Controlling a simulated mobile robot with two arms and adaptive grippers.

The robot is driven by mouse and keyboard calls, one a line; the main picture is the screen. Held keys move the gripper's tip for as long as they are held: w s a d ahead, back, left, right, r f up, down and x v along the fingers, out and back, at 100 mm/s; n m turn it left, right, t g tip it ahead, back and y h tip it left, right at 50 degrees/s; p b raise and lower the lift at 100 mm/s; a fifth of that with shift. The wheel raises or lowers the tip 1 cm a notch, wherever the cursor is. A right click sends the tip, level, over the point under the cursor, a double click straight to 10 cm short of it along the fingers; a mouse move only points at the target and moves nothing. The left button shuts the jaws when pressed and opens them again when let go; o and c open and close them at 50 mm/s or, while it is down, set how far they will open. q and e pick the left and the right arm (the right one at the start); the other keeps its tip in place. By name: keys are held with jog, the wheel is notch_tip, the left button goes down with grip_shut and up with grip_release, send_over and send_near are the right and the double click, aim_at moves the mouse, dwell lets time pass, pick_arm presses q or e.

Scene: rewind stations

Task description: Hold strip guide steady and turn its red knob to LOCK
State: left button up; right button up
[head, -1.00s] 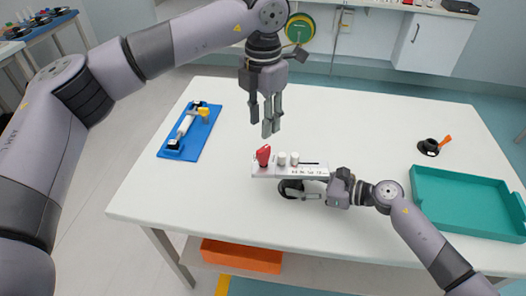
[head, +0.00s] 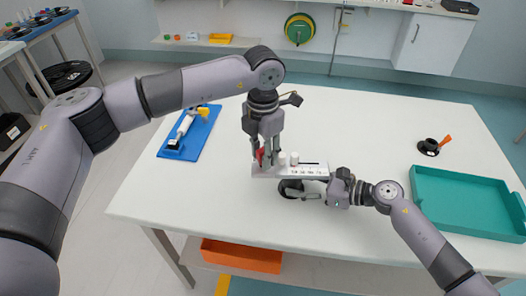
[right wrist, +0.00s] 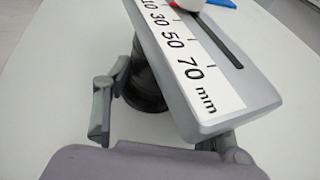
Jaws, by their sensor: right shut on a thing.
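The strip guide (head: 312,171) is a pale bar with a printed scale and a dark slot, on a dark round support above the table. The LOCK mark is not readable.
A teal tray (head: 421,205) is at the right of the white table (head: 370,130). A black object with an orange part (head: 429,147) lies behind it. A blue board (head: 205,128) with a white and yellow tool is at the left. An orange bin (head: 241,257) is below the table.

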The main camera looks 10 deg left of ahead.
pick_arm(q)
grip_shut()
jog(key=shift+n, duration=0.3)
dwell(0.3)
jog(key=n, duration=1.1)
jog(key=shift+d+n, duration=0.1)
jog(key=shift+n, duration=0.2)
jog(key=n, duration=0.5)
jog(key=shift+n, duration=0.3)
